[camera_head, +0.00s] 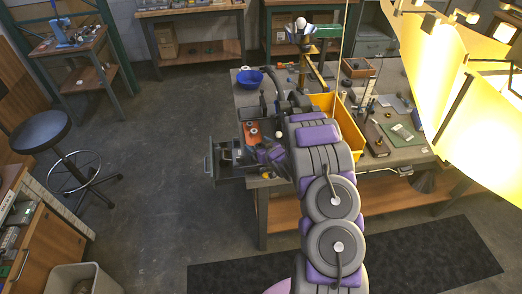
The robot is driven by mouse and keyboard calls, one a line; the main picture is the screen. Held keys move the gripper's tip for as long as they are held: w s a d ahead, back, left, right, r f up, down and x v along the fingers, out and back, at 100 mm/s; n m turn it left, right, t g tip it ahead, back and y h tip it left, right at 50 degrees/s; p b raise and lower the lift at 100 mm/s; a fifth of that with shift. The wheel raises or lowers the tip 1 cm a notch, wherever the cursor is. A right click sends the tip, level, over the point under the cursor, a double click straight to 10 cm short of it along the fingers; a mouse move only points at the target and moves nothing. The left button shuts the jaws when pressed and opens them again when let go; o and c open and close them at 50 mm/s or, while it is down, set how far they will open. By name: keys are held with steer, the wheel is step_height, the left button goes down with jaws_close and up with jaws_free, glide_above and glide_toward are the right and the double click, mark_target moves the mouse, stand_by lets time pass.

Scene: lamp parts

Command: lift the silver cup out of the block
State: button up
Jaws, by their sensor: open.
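My gripper (264,154) is at the left end of the bench, beside the open drawer and low behind my arm's last links. Its jaws are open, but the fingers are small and partly hidden. An orange-red block (251,137) lies just above and left of the gripper in the picture. Small pale round parts (253,130) show on the block; one may be the silver cup, but they are too small to tell apart. I cannot tell whether the gripper touches any of them.
The open drawer (212,168) juts out left of the bench. A blue bowl (250,79) and a yellow bin (349,124) are on the bench. A lamp stand (315,72) rises behind. A bright yellow lampshade (478,100) fills the upper right.

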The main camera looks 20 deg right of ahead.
steer(key=shift+a, duration=0.4)
steer(key=shift+c, duration=0.2)
steer(key=shift+d, duration=0.5)
steer(key=c, duration=0.6)
steer(key=shift+a, duration=0.1)
steer(key=c, duration=0.3)
steer(key=shift+w+a, duration=0.1)
steer(key=shift+a, duration=0.1)
steer(key=shift+c, duration=0.5)
steer(key=shift+r, duration=0.1)
